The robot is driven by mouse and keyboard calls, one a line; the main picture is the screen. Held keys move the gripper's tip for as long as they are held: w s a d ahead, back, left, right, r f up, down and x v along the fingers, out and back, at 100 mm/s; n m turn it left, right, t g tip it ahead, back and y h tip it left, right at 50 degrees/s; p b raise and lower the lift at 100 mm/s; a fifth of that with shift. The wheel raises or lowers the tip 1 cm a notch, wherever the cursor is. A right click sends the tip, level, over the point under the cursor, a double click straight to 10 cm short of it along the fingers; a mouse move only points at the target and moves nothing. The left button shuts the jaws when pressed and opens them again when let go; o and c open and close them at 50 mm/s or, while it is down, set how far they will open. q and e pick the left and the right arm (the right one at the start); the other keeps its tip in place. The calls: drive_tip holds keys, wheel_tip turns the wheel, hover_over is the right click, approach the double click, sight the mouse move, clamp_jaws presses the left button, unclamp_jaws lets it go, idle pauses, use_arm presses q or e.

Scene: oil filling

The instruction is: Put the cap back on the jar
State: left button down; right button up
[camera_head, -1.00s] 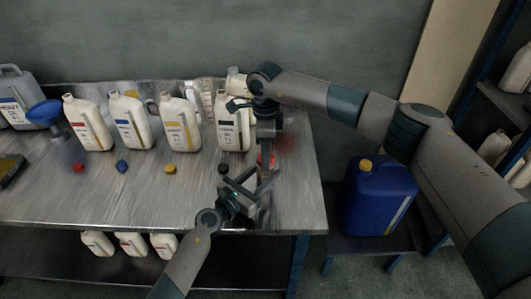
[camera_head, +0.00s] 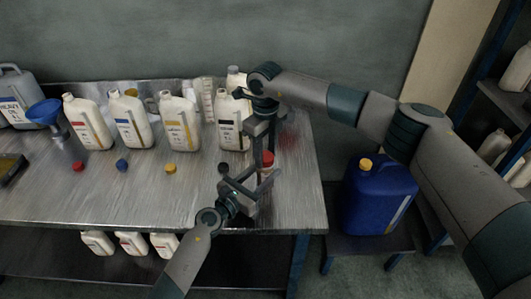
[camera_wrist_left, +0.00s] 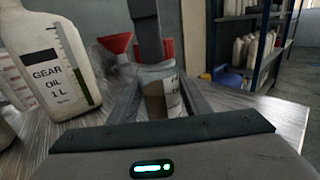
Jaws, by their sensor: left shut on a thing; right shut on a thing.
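A small clear jar (camera_wrist_left: 160,95) with a pale label stands upright between the fingers of my left gripper (camera_wrist_left: 160,105), which is shut on it. In the head view my left gripper (camera_head: 248,188) reaches in from the front near the table's right end. The red cap (camera_head: 267,158) is at the top of the jar. My right gripper (camera_head: 264,150) points down from above and is shut on the cap. In the left wrist view a dark right finger (camera_wrist_left: 148,30) partly hides the red cap. Whether the cap is seated on the rim cannot be told.
A white gear oil bottle (camera_wrist_left: 48,70) stands close to the jar. Several white bottles (camera_head: 182,122) line the table (camera_head: 110,190), with red (camera_head: 78,166), blue (camera_head: 122,166) and yellow (camera_head: 170,169) caps before them. A blue canister (camera_head: 375,200) is right of the table.

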drive_tip(key=o, duration=1.2)
drive_tip(key=shift+c, duration=0.2)
drive_tip(key=shift+r, duration=2.25)
drive_tip(key=shift+r, duration=0.1)
drive_tip(key=shift+c, duration=0.3)
drive_tip(key=n, duration=0.1)
drive_tip(key=r+n, duration=0.1)
drive_tip(key=n, duration=0.1)
drive_tip(key=shift+r+n, duration=0.25)
drive_tip(key=shift+n, duration=0.05)
drive_tip(key=r+n, duration=0.1)
drive_tip(key=n, duration=0.1)
drive_tip(key=r+n, duration=0.1)
drive_tip(key=n, duration=0.1)
drive_tip(key=shift+n, duration=0.3)
drive_tip(key=shift+f, duration=0.2)
